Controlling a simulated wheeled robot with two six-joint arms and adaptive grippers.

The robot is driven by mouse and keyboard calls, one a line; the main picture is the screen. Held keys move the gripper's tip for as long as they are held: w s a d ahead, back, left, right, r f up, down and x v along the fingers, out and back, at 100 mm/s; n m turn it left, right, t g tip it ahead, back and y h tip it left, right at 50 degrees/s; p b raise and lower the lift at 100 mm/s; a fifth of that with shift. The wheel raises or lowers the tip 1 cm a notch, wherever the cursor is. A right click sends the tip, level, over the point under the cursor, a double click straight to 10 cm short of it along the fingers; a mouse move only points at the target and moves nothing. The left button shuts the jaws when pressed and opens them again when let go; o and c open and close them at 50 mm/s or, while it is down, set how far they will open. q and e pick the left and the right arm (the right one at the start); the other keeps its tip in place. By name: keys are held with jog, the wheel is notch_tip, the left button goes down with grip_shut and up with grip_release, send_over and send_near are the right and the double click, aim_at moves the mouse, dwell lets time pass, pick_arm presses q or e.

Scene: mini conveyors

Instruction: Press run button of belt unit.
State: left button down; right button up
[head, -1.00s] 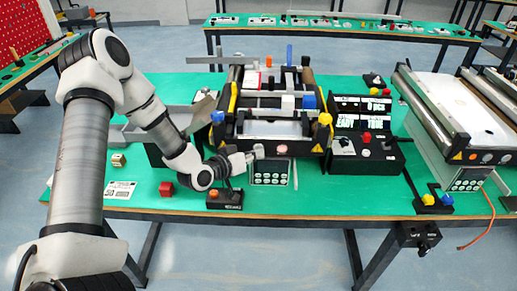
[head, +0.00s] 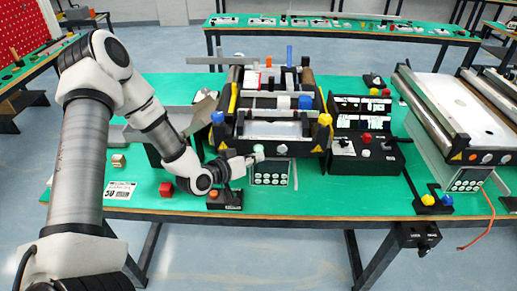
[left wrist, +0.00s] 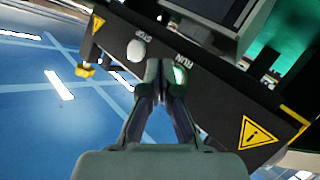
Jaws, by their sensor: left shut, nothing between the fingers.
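The belt unit (head: 303,147) stands on the green table, its black front panel towards me. The RUN button (head: 258,149) glows green near the panel's left end; it also shows in the left wrist view (left wrist: 180,75), partly covered by a fingertip. The STOP button (head: 282,149) beside it is pale and unlit, and also shows in the left wrist view (left wrist: 136,50). My left gripper (head: 252,157) is shut and empty, its fingertips (left wrist: 162,68) at the RUN button. I cannot tell if they still touch it. My right gripper is not in view.
A keypad box (head: 271,172) sits just below the buttons. A black control box (head: 365,155) stands right of the unit.

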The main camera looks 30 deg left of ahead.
pick_arm(q)
jog(key=s+d, duration=0.1)
jog(key=s, duration=0.2)
jog(key=s+d, duration=0.1)
jog(key=shift+s+d, duration=0.2)
jog(key=shift+d, duration=0.15)
dwell(1.0)
jog(key=s+d+f+m+g+b, duration=0.1)
jog(key=s+d+f+m+g, duration=0.15)
jog(key=s+d+f, duration=0.4)
jog(key=s+d+f+m+g+b, duration=0.1)
jog(key=s+d+f+g, duration=0.2)
jog(key=f, duration=0.7)
jog(key=s+a+f+g+y, duration=0.1)
jog(key=s+f+g, duration=0.3)
jog(key=s, duration=0.4)
jog(key=s+f+g+y, duration=0.2)
jog(key=s+f+g, duration=0.2)
jog(key=s, duration=0.4)
jog(key=shift+s+a+n+g, duration=0.35)
jog(key=shift+a, duration=0.05)
